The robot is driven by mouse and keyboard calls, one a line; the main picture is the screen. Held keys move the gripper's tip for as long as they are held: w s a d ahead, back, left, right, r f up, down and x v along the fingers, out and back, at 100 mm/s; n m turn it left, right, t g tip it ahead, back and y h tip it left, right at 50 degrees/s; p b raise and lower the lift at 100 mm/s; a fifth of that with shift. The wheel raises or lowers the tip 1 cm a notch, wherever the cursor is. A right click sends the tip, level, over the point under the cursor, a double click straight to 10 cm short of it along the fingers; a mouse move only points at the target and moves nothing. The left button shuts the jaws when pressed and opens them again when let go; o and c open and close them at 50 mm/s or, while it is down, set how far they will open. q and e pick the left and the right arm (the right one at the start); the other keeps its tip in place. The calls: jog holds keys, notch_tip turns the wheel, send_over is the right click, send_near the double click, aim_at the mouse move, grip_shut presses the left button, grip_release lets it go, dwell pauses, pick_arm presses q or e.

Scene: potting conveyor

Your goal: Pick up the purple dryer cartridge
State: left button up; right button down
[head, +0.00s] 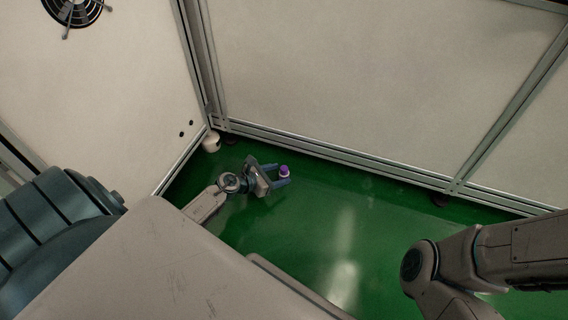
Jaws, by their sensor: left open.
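The purple dryer cartridge (284,170) is small, with a purple top and a pale lower part. It shows near the middle of the head view, over the green floor. My left gripper (279,175) is open, and its blue-grey fingers lie on either side of the cartridge near their tips. I cannot tell whether the fingers touch it. The cartridge's lower part is partly hidden by the near finger. My right arm comes in at the lower right, but its gripper is out of view.
Pale panels with metal frames (365,160) close off the back and left. A small white round object (211,142) sits at their corner. A black fan grille (75,8) is at top left. The green floor (345,225) is clear right of my left gripper.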

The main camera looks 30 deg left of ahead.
aim_at(281, 172)
pick_arm(q)
jog(key=b+x, duration=0.2)
jog(key=x, duration=0.2)
jog(key=shift+w+a+r, duration=0.1)
jog(key=shift+w+d+b, duration=0.25)
jog(key=shift+w+b, duration=0.1)
jog(key=shift+w, duration=0.15)
jog(key=c, duration=1.2)
jog(key=shift+r+p, duration=0.6)
jog(key=shift+p, duration=0.1)
notch_tip(281, 172, up, 3)
jog(key=p, duration=0.2)
jog(key=shift+f+p, duration=0.15)
jog(key=shift+p, duration=0.15)
jog(key=s+a, duration=0.1)
jog(key=s, duration=0.3)
jog(key=s+a+p, duration=0.1)
jog(key=s, duration=0.4)
jog(key=s+a+p, duration=0.1)
jog(key=s+a, duration=0.1)
jog(key=s, duration=0.3)
jog(key=shift+a+r, duration=0.1)
jog(key=shift+r, duration=0.3)
jog(key=shift+s+a, duration=0.2)
jog(key=shift+s, duration=0.45)
